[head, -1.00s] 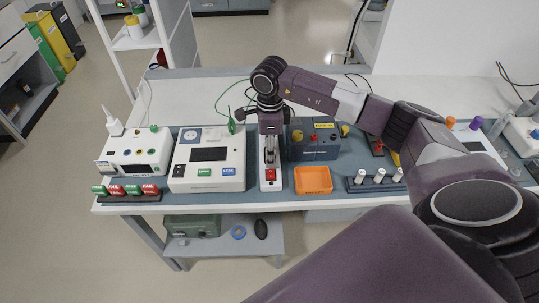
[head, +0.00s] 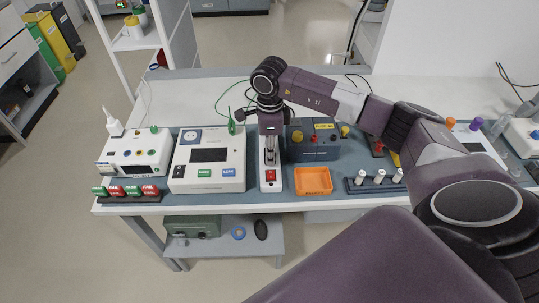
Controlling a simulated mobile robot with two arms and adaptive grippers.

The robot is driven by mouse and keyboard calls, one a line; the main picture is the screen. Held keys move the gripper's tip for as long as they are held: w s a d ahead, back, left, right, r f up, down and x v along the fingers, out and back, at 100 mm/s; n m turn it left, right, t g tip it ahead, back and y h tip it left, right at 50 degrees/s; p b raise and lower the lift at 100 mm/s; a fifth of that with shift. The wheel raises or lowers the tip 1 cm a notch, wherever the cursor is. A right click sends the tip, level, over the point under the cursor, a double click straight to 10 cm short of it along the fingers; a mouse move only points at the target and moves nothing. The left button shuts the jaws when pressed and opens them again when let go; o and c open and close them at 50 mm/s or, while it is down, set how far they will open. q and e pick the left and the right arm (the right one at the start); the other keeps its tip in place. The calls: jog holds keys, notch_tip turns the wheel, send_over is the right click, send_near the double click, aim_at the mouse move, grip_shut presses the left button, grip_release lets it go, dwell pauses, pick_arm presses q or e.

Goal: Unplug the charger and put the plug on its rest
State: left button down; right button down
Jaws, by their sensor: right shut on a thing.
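A white power strip (head: 270,187) with a red switch (head: 271,175) lies front to back on the blue-grey mat. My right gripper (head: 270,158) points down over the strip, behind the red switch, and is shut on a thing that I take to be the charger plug. The fingers hide most of it, so I cannot tell whether it is still in its socket. I cannot make out which thing is the plug's rest. My left gripper is not in view.
A white device (head: 232,173) stands close left of the strip. A blue-grey box with knobs (head: 315,153) and an orange tray (head: 313,180) are close right. A rack with white pegs (head: 362,187) is further right. The table's back left is largely clear.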

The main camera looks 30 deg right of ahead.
jog(key=shift+r, duration=0.25)
jog(key=shift+r+p, duration=1.5)
jog(key=shift+r, duration=0.85)
